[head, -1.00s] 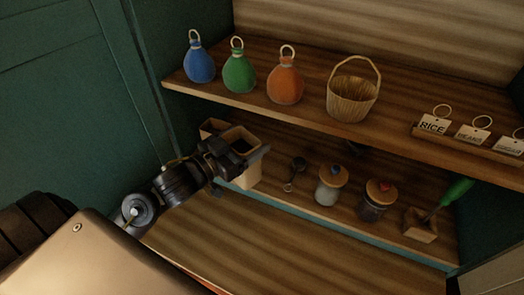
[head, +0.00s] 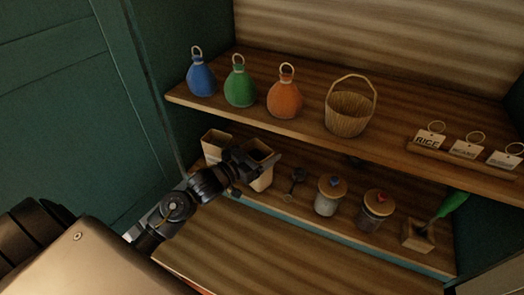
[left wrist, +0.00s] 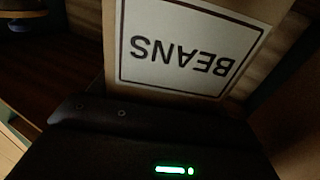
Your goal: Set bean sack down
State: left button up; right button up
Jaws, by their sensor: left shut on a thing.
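The bean sack (head: 262,182) is a tan, open-topped, box-like bag at the left of the lower shelf in the head view. My left gripper (head: 245,163) is shut on it near its rim and covers part of its front. In the left wrist view the sack's BEANS label (left wrist: 185,50) fills the upper middle, upside down, just beyond the dark gripper body. The sack looks roughly upright. I cannot tell whether its base touches the shelf. My right gripper is not in view.
A similar tan bag (head: 216,143) stands left of the sack. A dark scoop (head: 297,182), two lidded jars (head: 327,198) (head: 373,212) and a small box (head: 417,237) lie to the right. The upper shelf (head: 390,145) overhangs, bearing coloured bags, a basket and name tags.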

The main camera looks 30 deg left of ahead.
pick_arm(q)
jog(key=shift+w+f+p, duration=0.1)
jog(key=shift+w+p, duration=0.05)
jog(key=shift+p, duration=0.2)
jog(key=shift+f, duration=0.2)
jog(key=o, duration=1.7)
jog(key=shift+f, duration=0.2)
jog(key=shift+r, duration=0.2)
jog(key=shift+b+v, duration=1.55)
jog(key=shift+v, duration=4.45)
